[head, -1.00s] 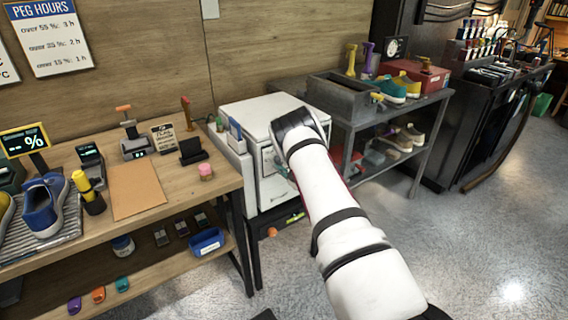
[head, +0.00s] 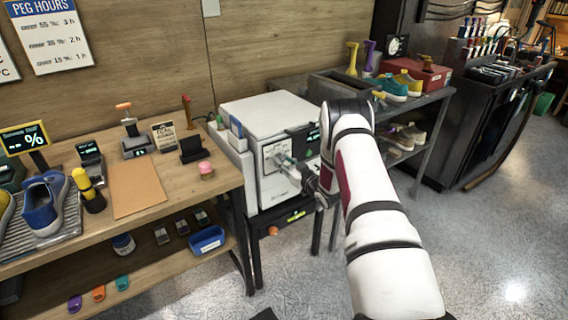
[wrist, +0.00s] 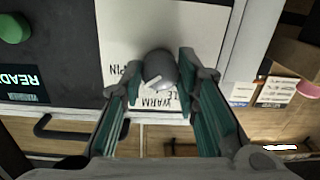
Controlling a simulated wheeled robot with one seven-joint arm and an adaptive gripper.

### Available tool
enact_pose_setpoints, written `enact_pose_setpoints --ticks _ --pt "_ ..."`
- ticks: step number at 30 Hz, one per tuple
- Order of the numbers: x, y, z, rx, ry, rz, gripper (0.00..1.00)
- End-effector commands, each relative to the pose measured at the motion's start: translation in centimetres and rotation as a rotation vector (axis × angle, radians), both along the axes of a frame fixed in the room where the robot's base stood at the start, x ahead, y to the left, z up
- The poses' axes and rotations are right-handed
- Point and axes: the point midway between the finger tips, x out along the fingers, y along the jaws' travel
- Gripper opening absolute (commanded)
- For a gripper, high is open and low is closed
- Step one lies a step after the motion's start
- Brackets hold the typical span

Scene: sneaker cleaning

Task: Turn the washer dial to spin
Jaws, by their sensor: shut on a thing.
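The washer (head: 262,112) is a white box standing at the right end of the workbench in the head view. A pale label panel shows on its front. The grey round dial (wrist: 160,66) sits on that panel in the wrist view. Its white mark points down and left, towards the left side of "WARM". A partly cut word ending in "PIN" is left of the dial. My gripper (wrist: 158,80) is shut on the dial, one teal-padded finger on each side. In the head view my gripper (head: 290,164) reaches the washer front from the right. My fingers hide part of the lettering.
A green button (wrist: 14,28) and a lit "READY" display (wrist: 20,82) lie left of the label panel. A dark handle (wrist: 75,130) is below. The workbench (head: 225,178) is left of the washer, and a grey shelf (head: 400,112) with shoes is right.

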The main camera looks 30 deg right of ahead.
Motion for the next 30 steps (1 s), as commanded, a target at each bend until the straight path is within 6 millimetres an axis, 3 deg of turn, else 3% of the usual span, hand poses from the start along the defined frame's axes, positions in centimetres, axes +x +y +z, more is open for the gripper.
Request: enact_pose_setpoints --ticks 15,30 --pt "0.05 -0.08 -0.14 0.404 0.014 -0.002 0.01" --pt "0.00 0.06 -0.17 0.529 0.020 -0.001 0.01"
